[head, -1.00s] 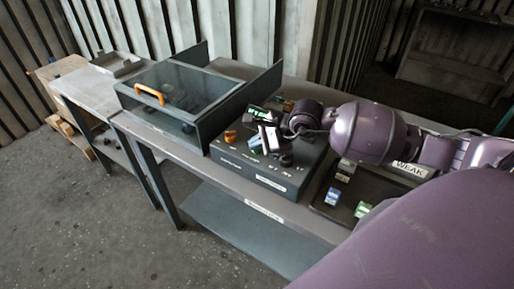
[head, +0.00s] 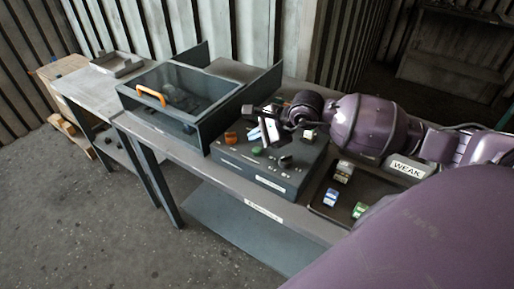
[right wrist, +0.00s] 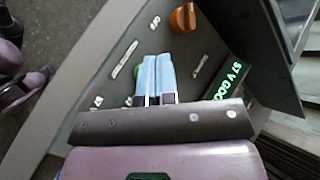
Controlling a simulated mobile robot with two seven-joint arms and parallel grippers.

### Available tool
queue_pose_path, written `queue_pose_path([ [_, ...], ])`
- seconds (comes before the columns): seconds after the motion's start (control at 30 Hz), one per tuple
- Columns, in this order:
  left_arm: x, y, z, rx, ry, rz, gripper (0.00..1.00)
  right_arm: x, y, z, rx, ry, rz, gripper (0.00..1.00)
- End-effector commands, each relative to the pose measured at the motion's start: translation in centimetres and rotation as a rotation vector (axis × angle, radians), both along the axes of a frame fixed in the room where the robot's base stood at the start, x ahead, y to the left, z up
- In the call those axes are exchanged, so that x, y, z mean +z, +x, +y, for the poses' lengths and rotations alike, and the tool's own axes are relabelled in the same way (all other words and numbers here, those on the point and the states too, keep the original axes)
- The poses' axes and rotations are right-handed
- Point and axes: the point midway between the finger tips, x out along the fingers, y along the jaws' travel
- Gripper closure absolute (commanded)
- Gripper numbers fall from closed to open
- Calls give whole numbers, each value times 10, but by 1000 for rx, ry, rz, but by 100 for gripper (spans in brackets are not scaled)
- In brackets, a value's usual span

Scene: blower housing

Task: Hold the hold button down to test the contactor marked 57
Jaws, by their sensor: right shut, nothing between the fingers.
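The dark grey test box (head: 262,178) stands on the bench. A green button (head: 257,151) is on its top; part of it shows beside the fingers in the right wrist view (right wrist: 137,73). My right gripper (head: 268,131) is shut and empty over the box top. In the right wrist view its pale blue fingertips (right wrist: 158,62) lie close together near the button; I cannot tell whether they touch it. A display (right wrist: 229,84) has green text that seems to read "57 V GOOD". A dark part (head: 285,161) sits on the box. My left gripper is not in view.
An orange knob (head: 231,137) sits on the box, near the fingers. A dark tray (head: 321,207) at right holds several small contactors and a "WEAK" label (head: 408,169) is beside it. A clear-lidded case (head: 180,92) with an orange handle stands to the left.

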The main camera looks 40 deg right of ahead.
Motion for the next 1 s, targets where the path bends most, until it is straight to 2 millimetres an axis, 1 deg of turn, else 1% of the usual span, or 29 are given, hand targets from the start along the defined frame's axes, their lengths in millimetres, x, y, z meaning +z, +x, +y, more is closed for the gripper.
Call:
queue_pose_path([
  [0.03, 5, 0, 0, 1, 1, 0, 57, 7, 0, 0, 0, 0, -2, 100],
  [0.4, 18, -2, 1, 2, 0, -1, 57, 35, 0, 0, 0, 1, -1, 100],
  [1.0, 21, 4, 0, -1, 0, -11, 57, 36, 0, 0, -1, 1, 0, 100],
])
